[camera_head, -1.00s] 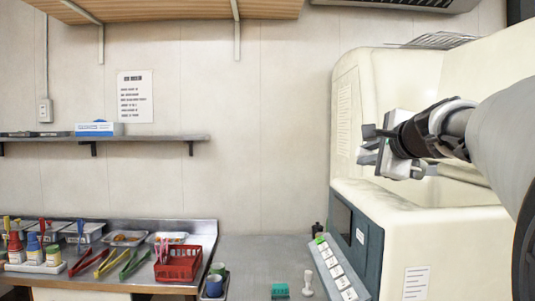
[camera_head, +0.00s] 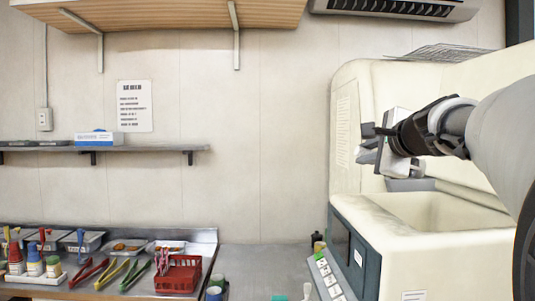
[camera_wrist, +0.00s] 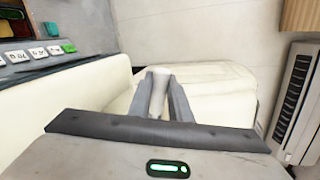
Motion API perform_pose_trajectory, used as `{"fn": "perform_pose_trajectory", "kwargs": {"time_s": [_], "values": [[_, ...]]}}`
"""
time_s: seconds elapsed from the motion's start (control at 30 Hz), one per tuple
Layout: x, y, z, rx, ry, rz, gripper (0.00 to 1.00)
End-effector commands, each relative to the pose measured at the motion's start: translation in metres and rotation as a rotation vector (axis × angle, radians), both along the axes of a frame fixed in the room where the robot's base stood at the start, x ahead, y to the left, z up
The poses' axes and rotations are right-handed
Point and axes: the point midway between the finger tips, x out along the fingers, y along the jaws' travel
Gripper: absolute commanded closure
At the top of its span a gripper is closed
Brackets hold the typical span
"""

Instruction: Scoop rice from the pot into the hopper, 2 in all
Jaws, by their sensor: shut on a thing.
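My gripper (camera_head: 372,152) is raised in front of the cream machine's upper part in the head view, at the left end of my arm. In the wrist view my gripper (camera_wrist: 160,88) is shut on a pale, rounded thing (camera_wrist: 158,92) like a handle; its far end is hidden. I cannot tell if it carries rice. The hopper seems to be the cream open basin (camera_head: 480,218) of the machine, below and right of my gripper. I see no pot or rice in these views.
The cream machine (camera_head: 345,120) fills the right side, with a dark panel and buttons (camera_head: 325,275) on its front left. A steel counter (camera_head: 215,240) holds a red basket (camera_head: 179,274), tongs, bottles and trays. A wall shelf (camera_head: 150,150) is at left. Open air lies left of my gripper.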

Motion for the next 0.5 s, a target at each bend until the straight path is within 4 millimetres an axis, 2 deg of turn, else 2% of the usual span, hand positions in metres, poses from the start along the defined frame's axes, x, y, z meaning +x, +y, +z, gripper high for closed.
{"fn": "perform_pose_trajectory", "kwargs": {"time_s": [0.2,0.5], "values": [[0.0,0.0,0.001,0.024,-0.001,0.0,1.0],[0.0,-0.001,0.018,0.497,-0.028,0.0,1.0]]}}
